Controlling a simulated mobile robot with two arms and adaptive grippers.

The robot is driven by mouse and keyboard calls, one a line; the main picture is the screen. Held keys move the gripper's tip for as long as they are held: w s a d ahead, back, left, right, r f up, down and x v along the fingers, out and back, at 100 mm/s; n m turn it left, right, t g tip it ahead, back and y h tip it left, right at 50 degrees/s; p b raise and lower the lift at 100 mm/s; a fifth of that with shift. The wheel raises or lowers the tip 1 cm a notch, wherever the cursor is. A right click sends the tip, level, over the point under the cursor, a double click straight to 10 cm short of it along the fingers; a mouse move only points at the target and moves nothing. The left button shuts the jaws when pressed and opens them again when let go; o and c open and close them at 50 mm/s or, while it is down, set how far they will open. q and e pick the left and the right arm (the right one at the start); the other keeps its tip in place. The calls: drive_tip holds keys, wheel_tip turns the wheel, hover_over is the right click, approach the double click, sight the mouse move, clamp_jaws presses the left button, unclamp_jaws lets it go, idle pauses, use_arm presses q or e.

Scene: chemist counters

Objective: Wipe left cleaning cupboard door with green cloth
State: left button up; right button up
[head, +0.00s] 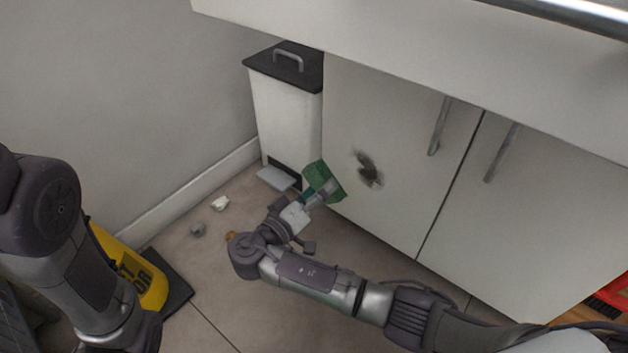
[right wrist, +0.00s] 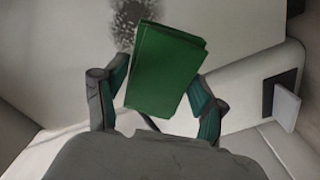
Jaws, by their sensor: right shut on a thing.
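The left cleaning cupboard door (head: 390,190) is white with a vertical handle (head: 439,127). A dark smudge (head: 367,169) marks its left half and also shows in the right wrist view (right wrist: 130,20). My right gripper (head: 318,190) is shut on the green cloth (head: 323,177), a folded pad that stands between its fingers in the right wrist view (right wrist: 165,70). The cloth is in front of the door's lower left edge, left of and below the smudge in the head view. I cannot tell whether it touches the door. My left arm shows at the left; its gripper is out of view.
A white pedal bin (head: 285,110) with a black lid stands left of the cupboard. The right door (head: 530,200) is shut. Crumpled scraps (head: 219,203) lie on the floor, and a yellow object (head: 140,275) with black lettering stands by the left wall.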

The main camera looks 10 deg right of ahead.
sight(348, 165)
drive_tip(key=shift+w+d, duration=0.2)
drive_tip(key=shift+d, duration=0.2)
drive_tip(key=shift+b+x, duration=0.6)
drive_tip(key=shift+x, duration=1.6)
drive_tip(key=shift+x, duration=1.05)
